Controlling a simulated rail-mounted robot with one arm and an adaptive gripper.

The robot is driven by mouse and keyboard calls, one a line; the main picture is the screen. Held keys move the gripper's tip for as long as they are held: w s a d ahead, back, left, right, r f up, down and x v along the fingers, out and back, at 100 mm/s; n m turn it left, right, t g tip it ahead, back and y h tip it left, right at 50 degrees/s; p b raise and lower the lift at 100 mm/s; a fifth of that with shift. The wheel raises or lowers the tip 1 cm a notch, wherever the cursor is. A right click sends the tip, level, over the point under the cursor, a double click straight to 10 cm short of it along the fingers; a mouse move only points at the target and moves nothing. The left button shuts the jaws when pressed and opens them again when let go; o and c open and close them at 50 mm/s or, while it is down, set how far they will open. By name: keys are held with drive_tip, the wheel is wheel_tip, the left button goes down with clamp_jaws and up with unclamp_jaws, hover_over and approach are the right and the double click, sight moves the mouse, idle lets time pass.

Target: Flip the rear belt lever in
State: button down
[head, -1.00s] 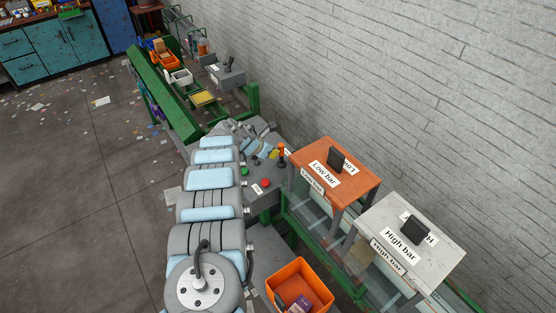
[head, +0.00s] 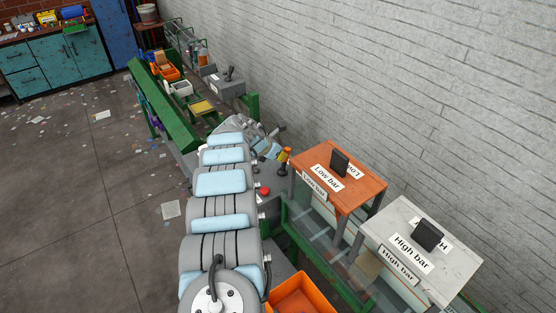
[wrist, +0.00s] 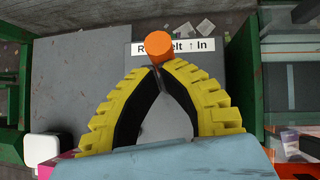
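The rear belt lever has an orange knob (wrist: 158,44) in the wrist view. It stands by a white label (wrist: 199,48), partly covered, that reads "belt ↑ In". In the head view the orange-topped lever (head: 285,155) rises from the grey control box beside the Low bar stand. My gripper (wrist: 158,67) has yellow fingers with black pads, curved so that their tips come together right at the knob. The knob overlaps the tips, so I cannot tell whether they touch the lever. In the head view my gripper (head: 274,151) is just left of the lever and partly hidden.
A red button (head: 265,191) is on the control box. The orange Low bar stand (head: 362,197) and grey High bar stand (head: 440,275) are to the right. An orange bin (head: 303,296) is below. Another lever (head: 229,73) stands on a grey box farther back, by the wall.

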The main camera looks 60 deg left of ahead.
drive_tip(key=shift+w+a+b, duration=0.15)
drive_tip(key=shift+w+b, duration=0.65)
drive_tip(key=shift+r, duration=0.1)
drive_tip(key=w+r+p+v, duration=0.1)
drive_tip(key=p+v, duration=0.7)
drive_tip(key=v, duration=0.5)
drive_tip(key=shift+w, duration=0.2)
idle(0.5)
idle(0.6)
